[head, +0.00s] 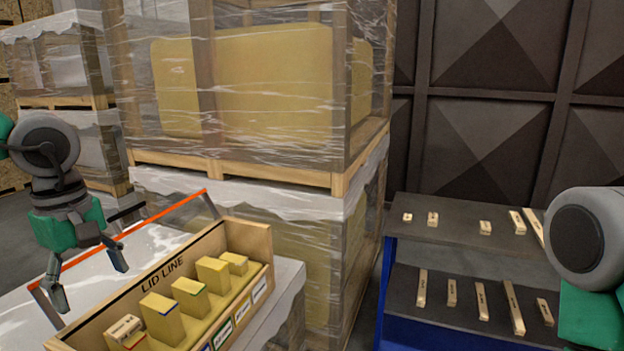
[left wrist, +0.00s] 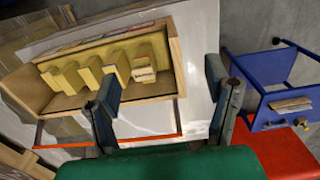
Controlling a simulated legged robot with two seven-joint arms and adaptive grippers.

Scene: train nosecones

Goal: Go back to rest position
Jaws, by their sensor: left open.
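My left gripper (head: 88,280) is open and empty, raised at the left of the head view. Its two fingers also show in the left wrist view (left wrist: 160,100), spread wide apart with nothing between them. A wooden box labelled LID LINE (head: 170,268) lies to the right of the gripper, on a white surface, and holds several yellow blocks. The same box (left wrist: 175,60) shows beyond the fingers in the left wrist view. Part of my right arm shows at the right edge of the head view; its gripper is out of the picture.
A two-tier dark rack with a blue frame (head: 388,290) stands at the right, with several small wooden pieces on its shelves. Wrapped pallets (head: 250,90) stand behind the box. An orange-red rail (head: 135,228) runs close to my left gripper. A blue stand (left wrist: 270,75) shows in the left wrist view.

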